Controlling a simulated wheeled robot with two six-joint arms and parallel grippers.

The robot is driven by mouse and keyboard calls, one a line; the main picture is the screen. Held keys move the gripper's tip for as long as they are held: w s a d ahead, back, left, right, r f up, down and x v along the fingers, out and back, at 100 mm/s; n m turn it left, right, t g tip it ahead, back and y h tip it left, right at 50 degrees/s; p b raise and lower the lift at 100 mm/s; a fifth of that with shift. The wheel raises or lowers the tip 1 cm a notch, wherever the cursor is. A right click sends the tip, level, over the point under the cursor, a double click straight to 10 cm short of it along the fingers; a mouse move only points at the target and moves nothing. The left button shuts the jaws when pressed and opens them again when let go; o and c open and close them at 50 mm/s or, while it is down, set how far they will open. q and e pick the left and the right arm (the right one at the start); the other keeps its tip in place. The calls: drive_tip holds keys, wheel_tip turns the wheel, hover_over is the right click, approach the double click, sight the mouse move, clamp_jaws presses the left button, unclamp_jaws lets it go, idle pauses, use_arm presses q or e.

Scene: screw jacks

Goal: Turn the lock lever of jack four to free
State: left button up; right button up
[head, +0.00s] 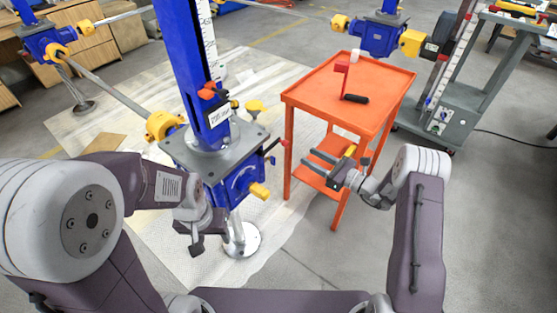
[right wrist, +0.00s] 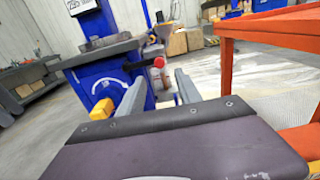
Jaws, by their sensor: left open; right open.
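The nearest blue screw jack (head: 233,183) stands at centre left with a grey top plate, a tall post with a scale, and a white label too small to read. A dark lever with a red knob (head: 286,143) sticks out of its right side. In the right wrist view the red knob (right wrist: 158,62) shows ahead, between the fingers in the picture. My right gripper (head: 308,158) is open and empty, a little right of the knob and apart from it. My left gripper (head: 191,238) is open and empty, low in front of the jack.
An orange cart (head: 318,87) stands close right of the jack, with a red part (head: 342,67) and a black-handled item (head: 355,98) on top. Other blue jacks (head: 47,42) (head: 378,37) stand behind, joined by shafts. Open floor lies in front.

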sight(288, 145)
drive_tip(key=b+x, duration=0.1)
drive_tip(key=x, duration=0.7)
drive_tip(key=shift+a+r, duration=0.1)
drive_tip(key=shift+w+a+r, duration=0.1)
drive_tip(key=shift+w+a, duration=0.2)
drive_tip(key=shift+a, duration=0.1)
clamp_jaws()
idle(0.9)
